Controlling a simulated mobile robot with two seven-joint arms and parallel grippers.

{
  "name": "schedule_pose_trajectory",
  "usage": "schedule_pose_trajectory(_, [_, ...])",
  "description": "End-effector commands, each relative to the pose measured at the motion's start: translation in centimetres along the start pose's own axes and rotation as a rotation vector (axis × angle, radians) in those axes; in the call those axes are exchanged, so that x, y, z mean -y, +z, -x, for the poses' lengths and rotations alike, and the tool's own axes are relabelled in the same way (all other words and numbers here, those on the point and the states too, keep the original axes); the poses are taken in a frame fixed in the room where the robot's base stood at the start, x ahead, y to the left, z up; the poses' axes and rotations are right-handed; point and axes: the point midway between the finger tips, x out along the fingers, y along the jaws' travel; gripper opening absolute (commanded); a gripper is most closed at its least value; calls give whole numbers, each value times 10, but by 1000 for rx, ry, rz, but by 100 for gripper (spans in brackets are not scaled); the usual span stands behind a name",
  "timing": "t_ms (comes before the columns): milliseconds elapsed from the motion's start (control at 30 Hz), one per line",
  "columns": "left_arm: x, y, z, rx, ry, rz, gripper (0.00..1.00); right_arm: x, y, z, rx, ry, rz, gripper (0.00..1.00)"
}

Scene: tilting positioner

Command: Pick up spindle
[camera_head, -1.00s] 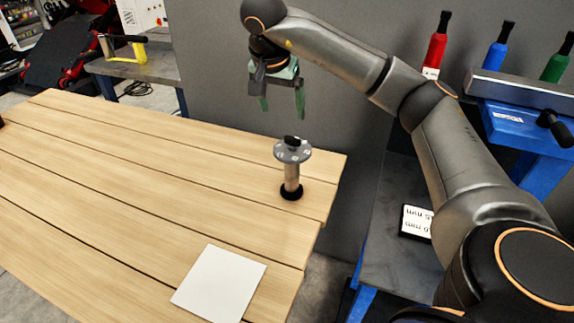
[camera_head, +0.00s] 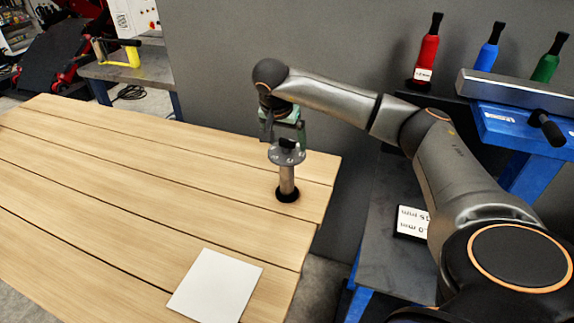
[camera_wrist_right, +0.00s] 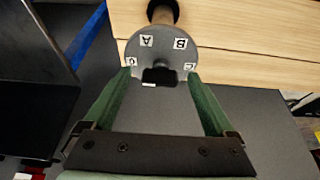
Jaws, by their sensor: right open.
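The spindle (camera_head: 287,180) stands upright near the right end of the wooden table, with a grey disc on top, a pale shaft and a black foot. In the right wrist view the disc (camera_wrist_right: 161,47) shows white letter labels and a black knob. My right gripper (camera_head: 287,140) is open, with green fingers, at the spindle's top. In the right wrist view its fingertips (camera_wrist_right: 159,78) lie on either side of the black knob near the disc's edge. I cannot tell if they touch the disc. My left gripper is not in view.
A white sheet (camera_head: 215,287) lies on the wooden table (camera_head: 120,180) near its front right edge. Red (camera_head: 427,50), blue and green bottles stand behind a blue bench (camera_head: 515,125) at the right. A grey wall rises behind the table. The table's left part is clear.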

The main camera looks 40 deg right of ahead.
Motion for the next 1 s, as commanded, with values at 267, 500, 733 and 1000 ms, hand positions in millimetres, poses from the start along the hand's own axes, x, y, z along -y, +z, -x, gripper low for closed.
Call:
schedule_pose_trajectory(267, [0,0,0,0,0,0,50,0,0,-3,0,0,1,88])
schedule_pose_trajectory(500, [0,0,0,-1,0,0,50,0,0,-2,0,0,1,61])
schedule_pose_trajectory(733, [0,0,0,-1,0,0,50,0,0,-2,0,0,1,35])
schedule_pose_trajectory(1000, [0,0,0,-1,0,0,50,0,0,-2,0,0,0,4])
